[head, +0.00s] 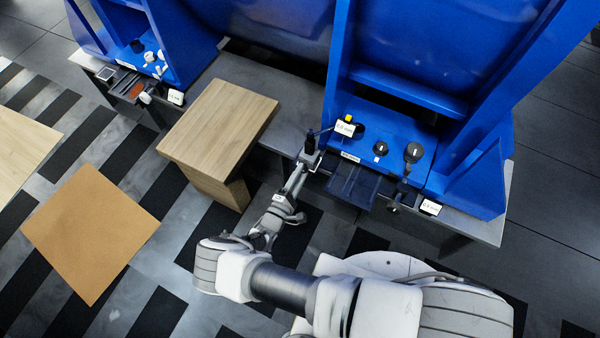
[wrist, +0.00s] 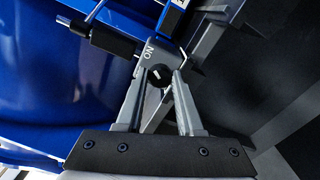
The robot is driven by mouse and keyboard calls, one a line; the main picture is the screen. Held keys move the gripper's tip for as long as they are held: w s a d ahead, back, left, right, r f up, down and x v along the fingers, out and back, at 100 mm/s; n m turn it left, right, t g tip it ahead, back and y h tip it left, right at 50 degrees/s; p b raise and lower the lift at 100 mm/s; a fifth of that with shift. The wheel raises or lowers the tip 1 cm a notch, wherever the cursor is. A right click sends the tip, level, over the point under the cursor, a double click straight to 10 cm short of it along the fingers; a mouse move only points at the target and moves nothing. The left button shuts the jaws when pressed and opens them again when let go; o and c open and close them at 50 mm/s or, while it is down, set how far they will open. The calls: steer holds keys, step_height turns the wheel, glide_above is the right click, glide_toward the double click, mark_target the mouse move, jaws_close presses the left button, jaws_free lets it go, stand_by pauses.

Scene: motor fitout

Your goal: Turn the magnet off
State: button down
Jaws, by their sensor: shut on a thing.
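The magnet (wrist: 144,58) is a small grey block with the word ON on its face and a round black knob (wrist: 158,76) bearing a white mark. My gripper (wrist: 159,80) has its two fingers on either side of the knob, shut on it. A rod with a black sleeve (wrist: 112,40) joins the block at its upper left. In the head view, my gripper (head: 300,170) reaches the magnet (head: 309,157), which sits at the left front edge of the blue stand. A black upright part (head: 310,142) rises from it. An OFF marking does not show.
The blue stand (head: 395,140) carries black knobs, a yellow cap (head: 348,118) and white labels. A dark tray (head: 352,185) juts out just right of my gripper. A wooden block (head: 220,125) stands close on the left. A brown mat (head: 90,230) lies on the floor.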

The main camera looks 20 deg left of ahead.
steer(key=shift+m, duration=0.6)
steer(key=c, duration=0.5)
jaws_free()
steer(key=shift+s, duration=0.15)
